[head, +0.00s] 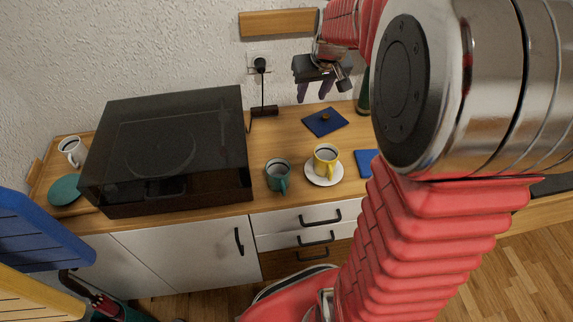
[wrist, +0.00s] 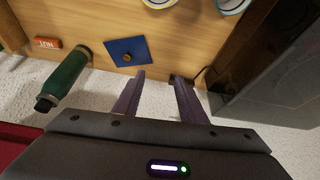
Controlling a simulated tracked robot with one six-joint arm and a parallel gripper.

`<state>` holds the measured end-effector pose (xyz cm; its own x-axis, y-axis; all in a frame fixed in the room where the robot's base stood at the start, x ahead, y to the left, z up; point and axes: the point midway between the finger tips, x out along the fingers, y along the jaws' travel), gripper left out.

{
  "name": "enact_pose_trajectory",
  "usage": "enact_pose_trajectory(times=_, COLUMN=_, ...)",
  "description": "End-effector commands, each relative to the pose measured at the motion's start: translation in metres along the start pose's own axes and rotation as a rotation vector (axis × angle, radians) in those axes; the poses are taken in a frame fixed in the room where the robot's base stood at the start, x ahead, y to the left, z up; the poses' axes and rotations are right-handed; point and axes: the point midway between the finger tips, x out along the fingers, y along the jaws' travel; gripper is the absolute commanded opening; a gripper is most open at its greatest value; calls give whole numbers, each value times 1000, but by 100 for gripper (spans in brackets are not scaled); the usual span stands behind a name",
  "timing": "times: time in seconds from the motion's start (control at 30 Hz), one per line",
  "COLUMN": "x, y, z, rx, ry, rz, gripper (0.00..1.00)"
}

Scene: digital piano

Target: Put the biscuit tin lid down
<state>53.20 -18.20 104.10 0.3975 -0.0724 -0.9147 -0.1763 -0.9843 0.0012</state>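The biscuit tin lid, a blue square plate with a brown knob (head: 325,121), lies flat on the wooden cabinet top near the wall. It also shows in the wrist view (wrist: 127,52), knob up. My gripper (head: 316,92) is in the air near the wall, above and behind the lid in the head view. Its two purple fingers (wrist: 160,78) are apart with nothing between them, and the lid lies beyond the fingertips, clear of them. Another blue piece (head: 367,163) at the front right of the top is partly hidden by my arm.
A dark-covered turntable (head: 165,150) fills the left of the top. A teal mug (head: 278,176) and a yellow cup (head: 326,158) on a saucer stand in front of the lid.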

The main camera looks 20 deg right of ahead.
Motion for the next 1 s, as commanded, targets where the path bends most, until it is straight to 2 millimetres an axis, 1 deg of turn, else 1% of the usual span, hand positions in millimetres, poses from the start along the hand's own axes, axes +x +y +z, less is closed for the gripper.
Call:
enact_pose_trajectory(times=0.03, x=-13, y=-12, z=6, rx=-12, ry=8, rz=-4, gripper=38)
enact_pose_trajectory(times=0.2, x=-47, y=-45, z=32, rx=-39, ry=18, rz=-16, gripper=38)
enact_pose_trajectory(times=0.37, x=-75, y=-71, z=61, rx=-62, ry=27, rz=-27, gripper=38)
enact_pose_trajectory(times=0.5, x=-96, y=-91, z=88, rx=-83, ry=37, rz=-37, gripper=38)
enact_pose_trajectory(times=0.8, x=-129, y=-121, z=153, rx=-125, ry=57, rz=-58, gripper=38)
enact_pose_trajectory(times=1.0, x=-142, y=-134, z=197, rx=-148, ry=71, rz=-72, gripper=38)
